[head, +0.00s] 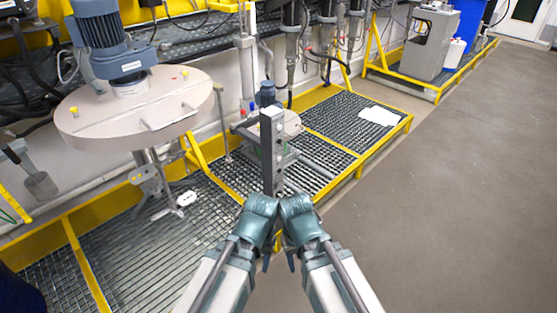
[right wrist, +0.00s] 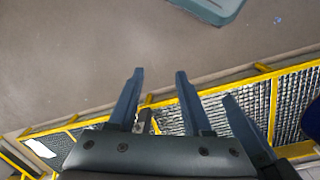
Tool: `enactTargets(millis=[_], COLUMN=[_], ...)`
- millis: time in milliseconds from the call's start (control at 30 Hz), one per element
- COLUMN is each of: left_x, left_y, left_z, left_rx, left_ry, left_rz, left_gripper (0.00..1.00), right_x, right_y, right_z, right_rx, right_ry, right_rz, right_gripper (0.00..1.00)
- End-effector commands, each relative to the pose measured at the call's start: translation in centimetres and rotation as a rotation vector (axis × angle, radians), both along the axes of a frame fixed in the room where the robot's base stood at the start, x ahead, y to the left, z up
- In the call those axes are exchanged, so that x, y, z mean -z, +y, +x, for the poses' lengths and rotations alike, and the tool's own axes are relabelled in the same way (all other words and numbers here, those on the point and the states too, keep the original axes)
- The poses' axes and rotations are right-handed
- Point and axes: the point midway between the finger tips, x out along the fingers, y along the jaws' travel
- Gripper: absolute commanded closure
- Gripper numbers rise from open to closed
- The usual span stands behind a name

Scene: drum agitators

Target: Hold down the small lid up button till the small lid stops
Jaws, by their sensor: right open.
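A tall dark grey control post (head: 270,150) with small buttons on its side stands at the middle of the head view. The buttons are too small to read, so I cannot tell which is small lid up. Behind the post is the small lid (head: 291,124), a pale disc with a blue motor (head: 267,93), partly hidden by the post. My right gripper (head: 291,262) is low in front of the post, pointing down; in the right wrist view it is open and empty (right wrist: 158,76). My left gripper (head: 266,263) is close beside it, its jaws unclear.
A large pale lid (head: 135,108) with a blue motor hangs raised on the left above an agitator. Yellow-framed grating (head: 340,120) runs along the wall. A grey cabinet (head: 432,45) stands at the back right. The grey floor (head: 450,200) at the right is clear.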

Motion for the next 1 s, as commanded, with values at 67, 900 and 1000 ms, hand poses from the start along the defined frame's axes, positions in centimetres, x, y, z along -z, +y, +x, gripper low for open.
enactTargets(millis=[67,900,1000], left_x=[0.0,0.0,0.0], left_y=[0.0,0.0,0.0], left_z=[0.0,0.0,0.0], left_rx=[0.0,0.0,0.0], left_ry=[0.0,0.0,0.0], left_rz=[0.0,0.0,0.0], left_gripper=[0.5,0.5,0.5], right_x=[0.0,0.0,0.0], right_y=[0.0,0.0,0.0], right_z=[0.0,0.0,0.0], right_rx=[0.0,0.0,0.0], right_ry=[0.0,0.0,0.0], right_rz=[0.0,0.0,0.0], right_gripper=[0.64,1.0,1.0])
